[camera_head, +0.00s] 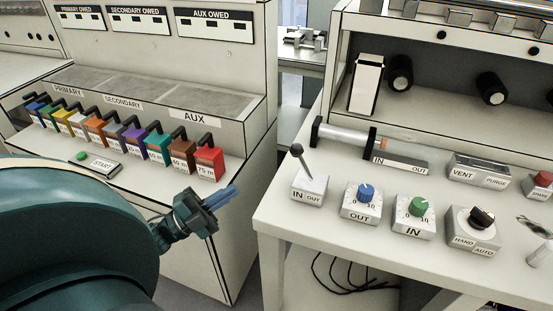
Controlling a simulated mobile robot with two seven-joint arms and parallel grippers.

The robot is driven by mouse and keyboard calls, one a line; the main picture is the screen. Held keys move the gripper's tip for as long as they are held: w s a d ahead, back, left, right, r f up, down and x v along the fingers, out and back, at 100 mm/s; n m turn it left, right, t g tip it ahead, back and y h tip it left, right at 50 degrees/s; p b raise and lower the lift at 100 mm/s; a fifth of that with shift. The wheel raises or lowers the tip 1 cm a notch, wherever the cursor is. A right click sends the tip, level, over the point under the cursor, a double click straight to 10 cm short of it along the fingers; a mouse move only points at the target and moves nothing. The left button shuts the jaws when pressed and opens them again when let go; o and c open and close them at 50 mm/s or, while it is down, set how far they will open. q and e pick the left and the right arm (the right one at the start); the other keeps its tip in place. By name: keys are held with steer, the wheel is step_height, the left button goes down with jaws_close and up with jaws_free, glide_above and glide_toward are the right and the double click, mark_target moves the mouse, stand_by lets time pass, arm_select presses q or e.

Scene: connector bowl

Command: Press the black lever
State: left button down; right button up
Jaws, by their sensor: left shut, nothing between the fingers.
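The black lever (300,159) stands up from a small white box (309,186) marked IN and OUT, near the front left corner of the right table. Its round black knob leans slightly to the left. My left gripper (222,197) is shut and empty, with blue fingers pointing right. It hangs over the gap side of the left cabinet, left of the lever and apart from it. My right gripper is not in view.
Blue (367,191) and green (418,207) knobs, a HAND/AUTO switch (474,230) and a cylinder (343,134) share the right table (296,222). Several coloured connectors (208,164) line the left cabinet beside a START button (100,165). A gap separates the two.

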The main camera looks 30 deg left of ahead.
mark_target(302, 163)
arm_select(q)
steer(key=shift+d+r, duration=0.1)
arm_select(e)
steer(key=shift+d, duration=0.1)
